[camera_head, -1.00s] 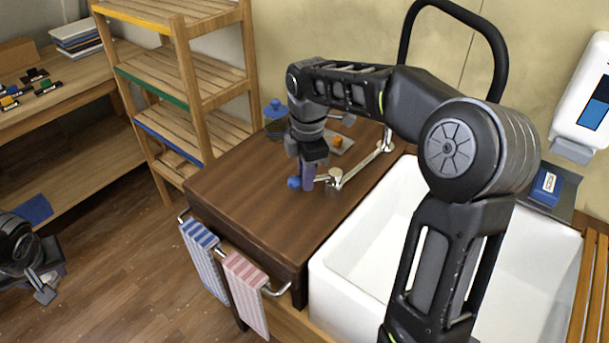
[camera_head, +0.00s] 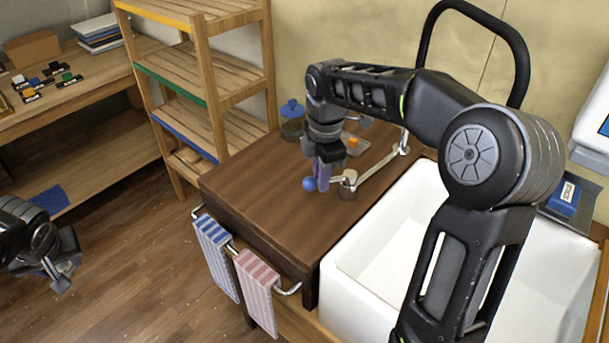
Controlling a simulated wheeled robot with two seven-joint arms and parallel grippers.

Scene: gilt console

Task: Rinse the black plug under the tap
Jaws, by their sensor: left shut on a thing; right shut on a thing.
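The tap has a chrome swing spout (camera_head: 378,171) above the wooden counter. A short lever with a blue ball (camera_head: 309,184) is at its near end. My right gripper (camera_head: 323,178) points down and is shut at this lever, beside the blue ball. My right arm crosses in front of the white sink (camera_head: 370,250) and hides part of it. My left gripper (camera_head: 60,277) is at the left edge, over the floor, away from the counter. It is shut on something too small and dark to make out. I cannot make out the black plug anywhere.
Striped blue (camera_head: 216,250) and pink (camera_head: 257,285) towels hang on the counter's front rail. A blue-lidded jar (camera_head: 292,119) and a small dish with an orange item (camera_head: 353,144) stand behind. A wooden shelf (camera_head: 205,85) is at the left. The near counter top is clear.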

